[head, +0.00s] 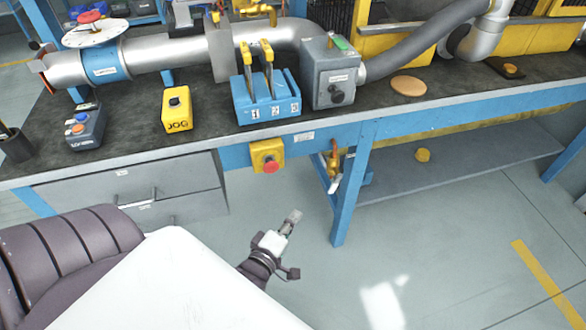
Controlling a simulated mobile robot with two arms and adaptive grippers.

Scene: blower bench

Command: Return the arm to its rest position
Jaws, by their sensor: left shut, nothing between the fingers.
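My left gripper (292,217) shows low in the middle of the head view, in front of the bench and over the grey floor. Its fingers are together with nothing between them. It is apart from the bench and touches nothing that I can see. Part of my left arm behind it is hidden by my own white body panel. My right gripper is not in the view.
The dark-topped bench (205,150) runs across the back. On it stand a yellow JOG box (177,110), a blue lever block (266,97) and a grey box (330,75). A red-button yellow box (267,157) hangs on its front edge. Floor right of my gripper is clear.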

